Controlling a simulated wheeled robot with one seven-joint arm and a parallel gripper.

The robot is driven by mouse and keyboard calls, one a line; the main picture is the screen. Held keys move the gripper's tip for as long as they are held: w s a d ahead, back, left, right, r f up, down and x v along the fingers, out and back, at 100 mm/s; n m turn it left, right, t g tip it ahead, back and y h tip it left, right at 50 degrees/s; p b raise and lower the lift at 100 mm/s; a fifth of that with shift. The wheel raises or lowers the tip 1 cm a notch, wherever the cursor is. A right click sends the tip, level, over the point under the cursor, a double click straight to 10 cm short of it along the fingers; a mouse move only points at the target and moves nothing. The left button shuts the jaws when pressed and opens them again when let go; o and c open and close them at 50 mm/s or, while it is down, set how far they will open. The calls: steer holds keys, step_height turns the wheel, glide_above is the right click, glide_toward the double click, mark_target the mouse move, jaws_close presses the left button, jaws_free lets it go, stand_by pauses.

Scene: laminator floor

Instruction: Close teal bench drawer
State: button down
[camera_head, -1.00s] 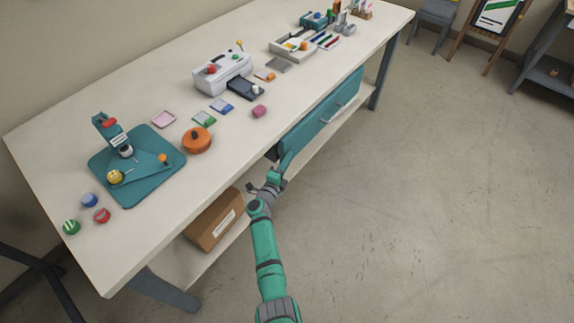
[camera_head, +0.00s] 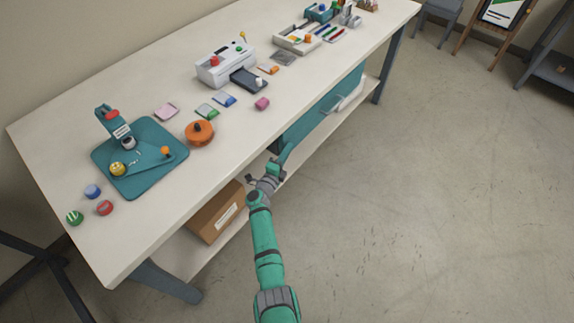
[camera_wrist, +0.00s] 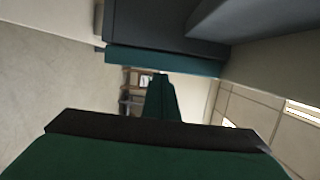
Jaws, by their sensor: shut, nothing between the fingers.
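My gripper (camera_head: 286,154) is shut and empty at the drawer's near left end. Whether it touches the front is unclear. In the wrist view, a teal strip of the drawer (camera_wrist: 165,61) lies just beyond the tips of my gripper (camera_wrist: 158,80), below a dark grey surface.
The white-topped workbench (camera_head: 165,225) carries a laminator (camera_head: 225,65), an orange round container (camera_head: 199,133) and a teal press (camera_head: 140,160). A cardboard box (camera_head: 216,212) stands on the lower shelf, left of my arm.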

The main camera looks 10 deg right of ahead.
steer(key=s+a+r+n+t+y, duration=0.1)
steer(key=s+a+n+y, duration=0.3)
steer(key=s, duration=0.9)
steer(key=s+a+r+n+t, duration=0.25)
steer(key=s+n, duration=0.25)
steer(key=s, duration=0.7)
steer(key=s+a+n+y, duration=0.2)
steer(key=s+a+n, duration=0.25)
steer(key=s, duration=0.85)
steer(key=s+a+r+n+g+y, duration=0.1)
steer(key=s+a+r+n+y, duration=0.1)
steer(key=s+r+n, duration=0.4)
steer(key=s+a+r+n+g+y, duration=0.1)
steer(key=s+r+n, duration=0.5)
steer(key=s, duration=0.7)
steer(key=shift+s+a+r+g+y, duration=0.2)
steer(key=shift+a+g+y, duration=0.15)
steer(key=shift+a+y, duration=0.6)
